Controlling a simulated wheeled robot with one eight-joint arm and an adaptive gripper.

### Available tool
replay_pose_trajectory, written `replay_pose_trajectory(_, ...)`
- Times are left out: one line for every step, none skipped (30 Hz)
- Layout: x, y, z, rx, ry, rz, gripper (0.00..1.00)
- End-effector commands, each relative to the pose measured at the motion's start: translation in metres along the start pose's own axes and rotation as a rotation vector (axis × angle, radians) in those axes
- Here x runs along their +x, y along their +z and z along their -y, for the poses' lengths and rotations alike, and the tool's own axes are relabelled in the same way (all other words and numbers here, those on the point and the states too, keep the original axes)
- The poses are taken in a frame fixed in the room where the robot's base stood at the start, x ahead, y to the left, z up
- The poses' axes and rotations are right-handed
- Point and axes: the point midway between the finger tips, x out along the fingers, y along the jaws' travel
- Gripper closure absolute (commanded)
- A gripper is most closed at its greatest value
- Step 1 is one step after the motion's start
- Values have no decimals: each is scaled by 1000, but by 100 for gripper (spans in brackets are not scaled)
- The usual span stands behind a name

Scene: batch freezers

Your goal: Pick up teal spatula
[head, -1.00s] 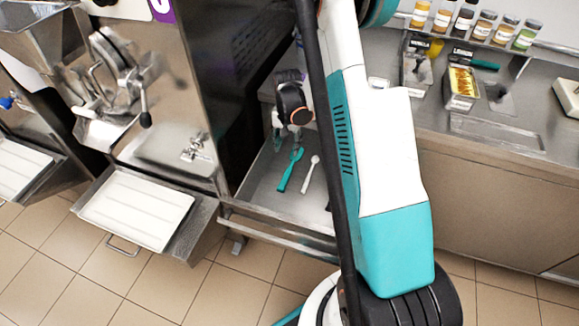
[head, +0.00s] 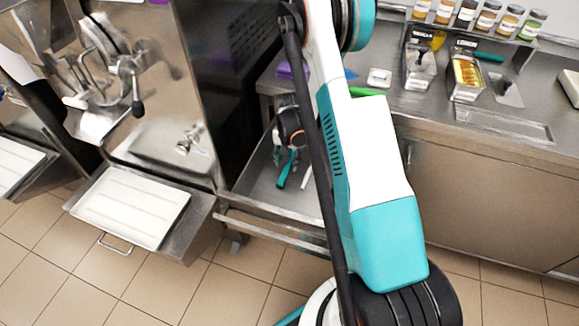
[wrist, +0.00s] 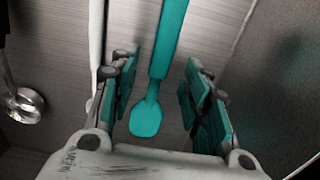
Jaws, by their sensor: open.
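The teal spatula (wrist: 168,45) lies on the metal tray surface, its handle running up the wrist view and its rounded end nearest my gripper. In the head view the spatula (head: 286,171) shows just below my gripper, partly hidden by it. My gripper (wrist: 165,85) is open, with one finger on each side of the spatula, and nothing is held. In the head view my gripper (head: 289,158) points down over the tray. I cannot tell how far the fingertips are above the surface.
A white spoon-like utensil (wrist: 96,45) lies close left of the spatula, by the left finger. A shiny metal utensil (wrist: 22,100) is farther left. The steel tray (head: 258,195) has a raised wall, and the dark freezer side (head: 215,85) stands to the left.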

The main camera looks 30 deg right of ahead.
Motion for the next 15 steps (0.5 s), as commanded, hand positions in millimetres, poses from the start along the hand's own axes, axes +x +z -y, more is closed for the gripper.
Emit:
replay_pose_trajectory(13,-1,0,0,0,0,57)
replay_pose_trajectory(17,-1,0,0,0,0,57)
replay_pose_trajectory(21,-1,0,0,0,0,57)
replay_pose_trajectory(24,-1,0,0,0,0,57)
replay_pose_trajectory(25,0,0,0,0,0,57)
replay_pose_trajectory(26,0,0,0,0,0,57)
replay_pose_trajectory(26,0,0,0,0,0,57)
replay_pose_trajectory(26,0,0,0,0,0,57)
replay_pose_trajectory(25,0,0,0,0,0,57)
replay_pose_trajectory(25,0,0,0,0,0,57)
replay_pose_trajectory(25,0,0,0,0,0,57)
replay_pose_trajectory(25,0,0,0,0,0,59)
replay_pose_trajectory(25,0,0,0,0,0,66)
replay_pose_trajectory(25,0,0,0,0,0,73)
replay_pose_trajectory(25,0,0,0,0,0,82)
